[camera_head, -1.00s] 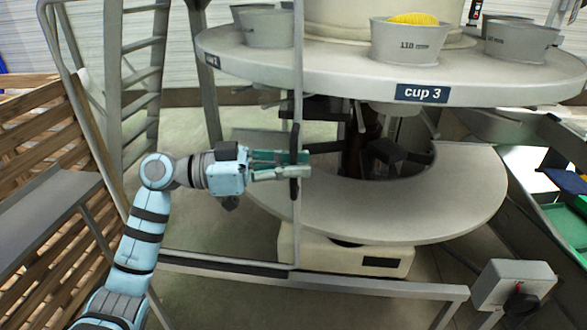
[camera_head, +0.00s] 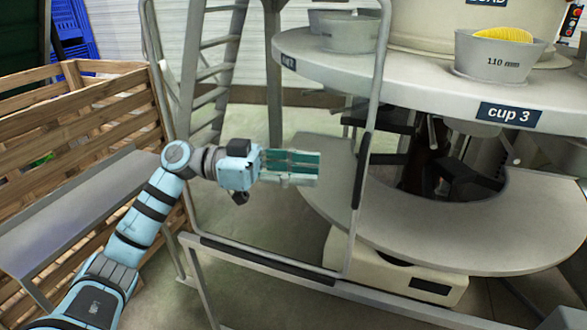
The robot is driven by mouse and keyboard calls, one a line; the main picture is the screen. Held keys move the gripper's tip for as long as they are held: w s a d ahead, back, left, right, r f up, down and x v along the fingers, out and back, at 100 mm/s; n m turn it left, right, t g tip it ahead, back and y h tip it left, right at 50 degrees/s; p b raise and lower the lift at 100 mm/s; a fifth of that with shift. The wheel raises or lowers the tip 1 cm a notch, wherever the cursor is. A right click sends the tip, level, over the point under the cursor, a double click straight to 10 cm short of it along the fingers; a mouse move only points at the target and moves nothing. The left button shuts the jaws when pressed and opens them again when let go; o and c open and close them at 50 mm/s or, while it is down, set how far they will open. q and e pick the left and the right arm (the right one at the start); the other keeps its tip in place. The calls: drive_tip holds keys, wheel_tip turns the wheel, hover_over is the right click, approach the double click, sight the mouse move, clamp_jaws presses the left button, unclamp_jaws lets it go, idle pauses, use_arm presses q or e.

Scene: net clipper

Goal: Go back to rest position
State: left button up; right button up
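My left arm comes in from the lower left, and its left gripper (camera_head: 316,168) is near the middle of the view. Its two green-padded fingers point right and look parted, with nothing between them. The fingertips are a little left of the black handle (camera_head: 362,170) on the upright of a grey tubular gate frame (camera_head: 376,75), with a visible gap. My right gripper is not in view.
A round machine table (camera_head: 420,87) with grey cups (camera_head: 500,58) and a lower curved tray (camera_head: 470,225) stand on the right. A wooden crate (camera_head: 90,110) and a grey ledge (camera_head: 75,215) are at the left. A ladder (camera_head: 215,72) stands behind the gate.

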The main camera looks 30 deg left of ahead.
use_arm(q)
drive_tip(key=shift+v, duration=1.25)
